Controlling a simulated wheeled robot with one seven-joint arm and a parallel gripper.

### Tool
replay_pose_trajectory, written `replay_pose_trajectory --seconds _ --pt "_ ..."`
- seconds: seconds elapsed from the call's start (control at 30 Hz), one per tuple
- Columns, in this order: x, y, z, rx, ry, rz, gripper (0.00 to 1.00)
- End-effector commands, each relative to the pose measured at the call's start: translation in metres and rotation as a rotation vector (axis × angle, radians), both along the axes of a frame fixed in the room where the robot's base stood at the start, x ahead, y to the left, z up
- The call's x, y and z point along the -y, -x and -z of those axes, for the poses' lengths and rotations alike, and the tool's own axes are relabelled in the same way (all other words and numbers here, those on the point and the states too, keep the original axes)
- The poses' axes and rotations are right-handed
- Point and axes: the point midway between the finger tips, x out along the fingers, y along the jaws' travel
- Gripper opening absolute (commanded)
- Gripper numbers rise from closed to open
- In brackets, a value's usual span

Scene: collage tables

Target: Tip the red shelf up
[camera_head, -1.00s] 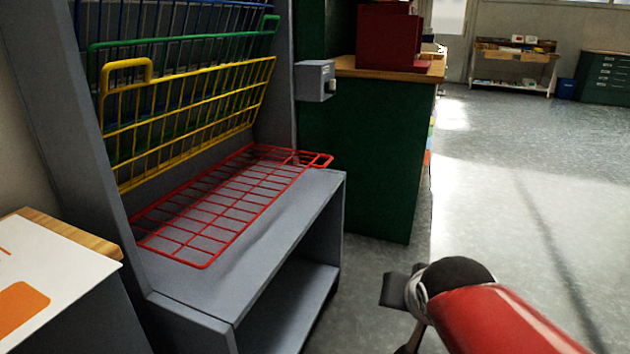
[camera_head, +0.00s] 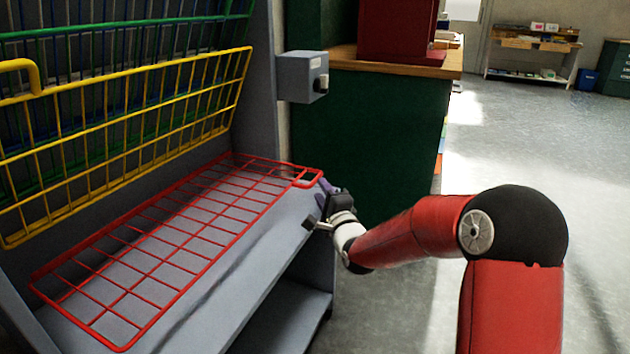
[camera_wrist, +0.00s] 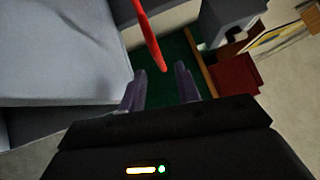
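The red shelf (camera_head: 185,240) is a wire rack lying flat, low in the grey rack frame. A small red wire loop (camera_head: 308,178) sticks out at its far right corner. My gripper (camera_head: 322,196) is just right of and below that loop. In the wrist view my gripper (camera_wrist: 160,88) has its two purple fingers apart. A red bar (camera_wrist: 150,38) of the shelf comes down from the top and its end shows near the gap between the fingertips. I cannot tell whether they touch.
A yellow wire shelf (camera_head: 130,130) and a green one (camera_head: 120,38) stand tilted up above the red one. A grey box (camera_head: 303,76) is on the frame's right post. A green cabinet (camera_head: 385,130) stands behind my gripper. Open floor (camera_head: 540,140) lies to the right.

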Motion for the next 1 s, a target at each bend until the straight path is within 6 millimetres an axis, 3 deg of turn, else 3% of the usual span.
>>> replay_pose_trajectory --seconds 0.33,0.7,0.97,1.0 --pt "-0.021 -0.046 -0.007 0.000 0.003 0.001 0.33" --pt "-0.024 -0.053 -0.007 -0.001 0.006 0.002 0.33" --pt "-0.024 -0.053 -0.007 -0.001 0.006 0.001 0.00" --pt "-0.024 -0.053 -0.007 -0.001 0.006 0.001 0.00"
